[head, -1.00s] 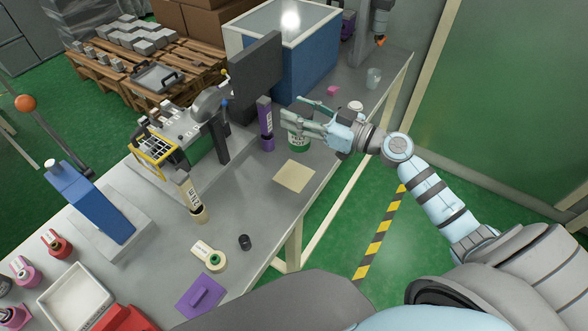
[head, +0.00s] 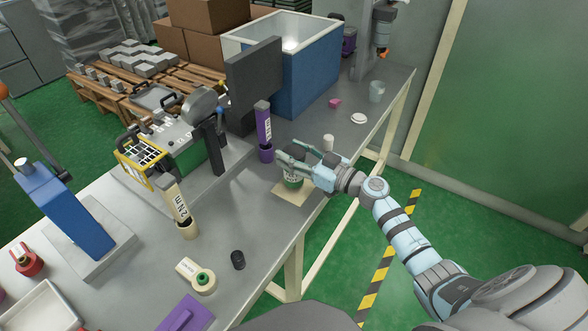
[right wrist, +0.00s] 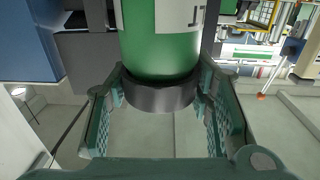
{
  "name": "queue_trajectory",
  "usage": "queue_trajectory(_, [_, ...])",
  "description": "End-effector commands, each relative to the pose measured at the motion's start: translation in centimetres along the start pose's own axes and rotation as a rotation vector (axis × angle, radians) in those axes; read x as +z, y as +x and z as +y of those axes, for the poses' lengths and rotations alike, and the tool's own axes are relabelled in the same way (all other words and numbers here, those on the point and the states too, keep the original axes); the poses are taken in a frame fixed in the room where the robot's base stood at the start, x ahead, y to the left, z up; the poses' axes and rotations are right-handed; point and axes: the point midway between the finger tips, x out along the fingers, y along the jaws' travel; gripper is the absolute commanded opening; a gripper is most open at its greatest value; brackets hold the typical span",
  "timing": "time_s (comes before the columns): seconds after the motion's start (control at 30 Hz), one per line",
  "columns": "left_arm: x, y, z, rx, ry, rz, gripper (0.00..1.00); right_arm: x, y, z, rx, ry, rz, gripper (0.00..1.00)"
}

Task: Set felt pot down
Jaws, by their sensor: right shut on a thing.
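My right gripper (head: 302,169) is shut on a green pot with a white label (head: 292,180). In the right wrist view the pot (right wrist: 160,45) shows large between the fingers, with a dark grey band at one end. In the head view the pot is upright over the beige square pad (head: 288,198) near the table's front edge. The fingers and the pot hide part of the pad. I cannot tell whether the pot touches it. My left gripper is not in view.
A purple tube in a holder (head: 265,152) stands close behind the pot. A small white cylinder (head: 328,142) and a white disc (head: 359,118) lie beyond the gripper. The grey tabletop between is clear.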

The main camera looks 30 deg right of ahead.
Motion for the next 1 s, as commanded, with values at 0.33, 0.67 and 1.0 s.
queue_trajectory(0.33, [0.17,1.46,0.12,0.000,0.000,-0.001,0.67,2.14,0.00,-0.03,-0.001,0.001,0.000,0.03])
queue_trajectory(0.67, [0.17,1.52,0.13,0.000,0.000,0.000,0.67,2.39,-0.01,-0.02,0.000,0.000,-0.001,0.67])
queue_trajectory(1.0, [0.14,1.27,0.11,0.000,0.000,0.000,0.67,2.18,-0.91,0.04,0.001,0.000,-0.004,0.67])
